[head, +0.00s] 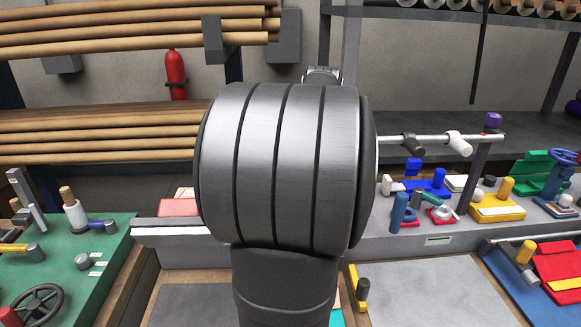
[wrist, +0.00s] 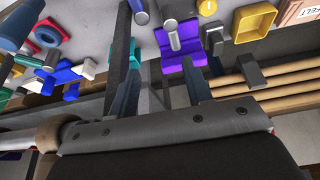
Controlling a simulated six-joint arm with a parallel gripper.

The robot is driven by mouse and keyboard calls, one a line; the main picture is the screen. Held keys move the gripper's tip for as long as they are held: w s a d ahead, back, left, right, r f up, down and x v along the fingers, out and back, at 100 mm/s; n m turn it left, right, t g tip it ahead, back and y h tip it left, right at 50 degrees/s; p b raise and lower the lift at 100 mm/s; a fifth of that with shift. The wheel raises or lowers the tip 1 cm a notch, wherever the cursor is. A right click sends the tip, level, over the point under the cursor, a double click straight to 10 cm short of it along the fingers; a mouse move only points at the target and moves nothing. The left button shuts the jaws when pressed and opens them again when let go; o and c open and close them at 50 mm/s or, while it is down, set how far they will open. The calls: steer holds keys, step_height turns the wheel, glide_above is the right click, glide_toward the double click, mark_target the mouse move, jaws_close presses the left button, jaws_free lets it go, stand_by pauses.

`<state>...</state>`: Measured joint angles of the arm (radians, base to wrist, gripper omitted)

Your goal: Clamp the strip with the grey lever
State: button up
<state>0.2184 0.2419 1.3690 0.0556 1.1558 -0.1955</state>
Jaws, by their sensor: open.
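In the wrist view, my gripper (wrist: 158,72) is open, with its two dark fingers apart and nothing seen between them. A purple fixture (wrist: 180,42) with a grey cylindrical lever (wrist: 171,36) stands beyond the fingertips, near the right finger. I cannot tell whether they touch. A strip cannot be made out clearly at this fixture. In the head view, my own arm fills the middle and hides the gripper and this fixture. A dark grey handle (head: 412,144) and a white handle (head: 457,143) sit on a metal rod there.
A green panel (head: 60,284) with levers and a wheel lies at left. Red, blue, yellow and green fixtures crowd the bench (head: 425,238) at right. Brown rolls (head: 110,130) lie on racks at back left. A yellow tray (wrist: 255,22) shows in the wrist view.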

steer(key=w+x, duration=0.1)
steer(key=x, duration=0.5)
steer(key=w+a+x, duration=0.1)
steer(key=x, duration=0.5)
steer(key=w+a+r+x, duration=0.1)
steer(key=x, duration=0.5)
steer(key=shift+w+a+f, duration=0.15)
steer(key=shift+a+f, duration=0.05)
steer(key=shift+f, duration=0.05)
jaws_close()
